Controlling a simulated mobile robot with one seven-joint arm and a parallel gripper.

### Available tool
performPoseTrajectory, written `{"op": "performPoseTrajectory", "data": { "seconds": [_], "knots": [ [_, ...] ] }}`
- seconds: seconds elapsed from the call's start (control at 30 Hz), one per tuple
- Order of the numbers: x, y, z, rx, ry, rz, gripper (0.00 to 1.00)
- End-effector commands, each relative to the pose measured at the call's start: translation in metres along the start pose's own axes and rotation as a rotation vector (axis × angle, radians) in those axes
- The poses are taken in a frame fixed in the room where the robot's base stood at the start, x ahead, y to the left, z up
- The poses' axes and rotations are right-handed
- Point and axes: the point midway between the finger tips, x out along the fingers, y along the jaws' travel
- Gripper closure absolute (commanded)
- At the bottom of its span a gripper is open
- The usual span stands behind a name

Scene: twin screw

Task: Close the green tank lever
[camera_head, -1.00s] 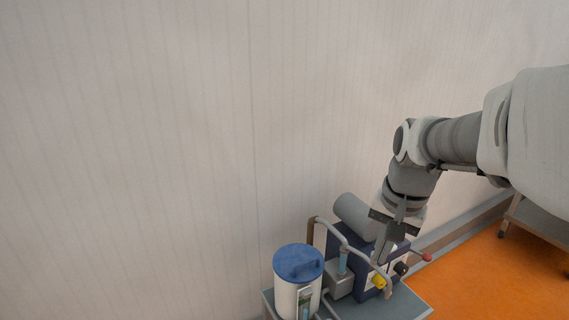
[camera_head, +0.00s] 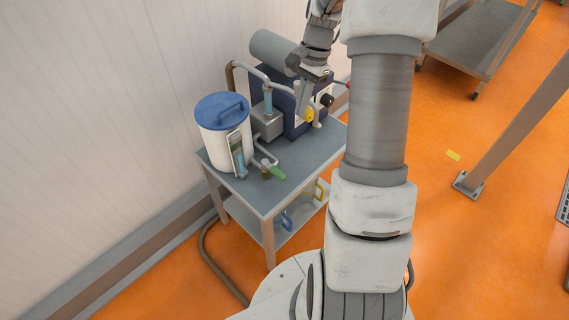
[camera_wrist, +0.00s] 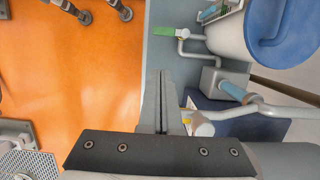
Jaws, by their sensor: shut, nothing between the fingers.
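The green tank lever (camera_head: 277,173) sits on the pipe at the foot of the white tank (camera_head: 224,138) with a blue lid, above the grey cart top. In the wrist view the green lever (camera_wrist: 164,31) points left from its valve, near the top of the picture.
The cart (camera_head: 252,188) has bare top in front of the lever. A blue pump unit (camera_head: 290,131) with a yellow knob (camera_head: 309,117) and a red-tipped handle stands beside my gripper. A hose runs along the wall side.

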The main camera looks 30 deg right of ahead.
Motion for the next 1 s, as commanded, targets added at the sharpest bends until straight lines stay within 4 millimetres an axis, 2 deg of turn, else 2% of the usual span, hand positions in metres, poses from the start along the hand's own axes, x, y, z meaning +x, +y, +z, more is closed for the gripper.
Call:
{"op": "performPoseTrajectory", "data": {
  "seconds": [0.33, 0.47, 0.57, 1.0],
  "knots": [
    [0.001, 0.000, 0.000, 0.001, -0.001, 0.000, 1.00],
    [0.011, 0.000, 0.000, 0.001, -0.001, 0.001, 1.00],
    [0.027, 0.000, 0.000, 0.001, -0.002, 0.001, 1.00],
    [0.124, 0.001, 0.000, -0.001, -0.003, 0.003, 1.00]
  ]
}}
